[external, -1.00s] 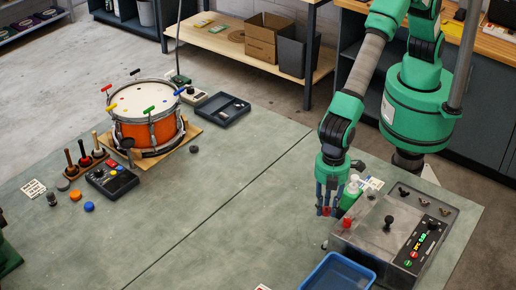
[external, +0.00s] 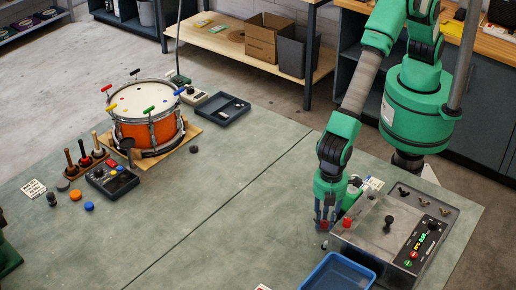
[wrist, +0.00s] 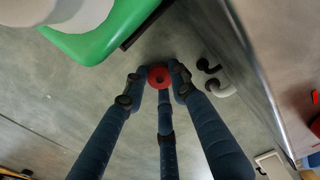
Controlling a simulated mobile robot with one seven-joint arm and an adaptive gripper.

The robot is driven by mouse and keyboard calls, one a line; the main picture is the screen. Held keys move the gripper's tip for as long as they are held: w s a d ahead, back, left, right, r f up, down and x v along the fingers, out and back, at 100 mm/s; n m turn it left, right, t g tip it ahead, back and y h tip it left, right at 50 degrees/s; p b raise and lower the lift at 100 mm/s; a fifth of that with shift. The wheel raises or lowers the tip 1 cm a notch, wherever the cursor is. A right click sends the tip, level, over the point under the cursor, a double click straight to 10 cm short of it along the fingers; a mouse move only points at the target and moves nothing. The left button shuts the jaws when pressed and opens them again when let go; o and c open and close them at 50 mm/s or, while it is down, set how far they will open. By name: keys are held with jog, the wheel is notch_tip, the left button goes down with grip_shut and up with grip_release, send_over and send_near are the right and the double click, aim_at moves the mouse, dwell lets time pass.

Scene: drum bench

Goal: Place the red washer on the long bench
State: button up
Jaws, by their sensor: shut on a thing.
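The red washer (wrist: 159,77) is a small red ring with a dark centre. It is held between the fingertips of my gripper (wrist: 158,80), whose three dark blue fingers close around it in the wrist view. In the external view my gripper (external: 324,221) points down, low over the grey-green long bench (external: 220,240), just left of the metal machine. The washer is small there and mostly covered by the fingers. I cannot tell whether it touches the bench surface.
The metal control box (external: 385,230) stands close on the right, with a blue tray (external: 338,274) in front. A green holder (wrist: 110,28) is close to the fingers. The orange drum (external: 148,130) and small parts are far left. The bench's middle is clear.

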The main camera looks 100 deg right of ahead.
aim_at(325, 223)
jog(key=shift+f, duration=0.15)
jog(key=o, duration=0.7)
notch_tip(325, 223, up, 12)
jog(key=shift+r+p, duration=0.15)
jog(key=shift+p, duration=0.55)
dwell(0.6)
dwell(0.3)
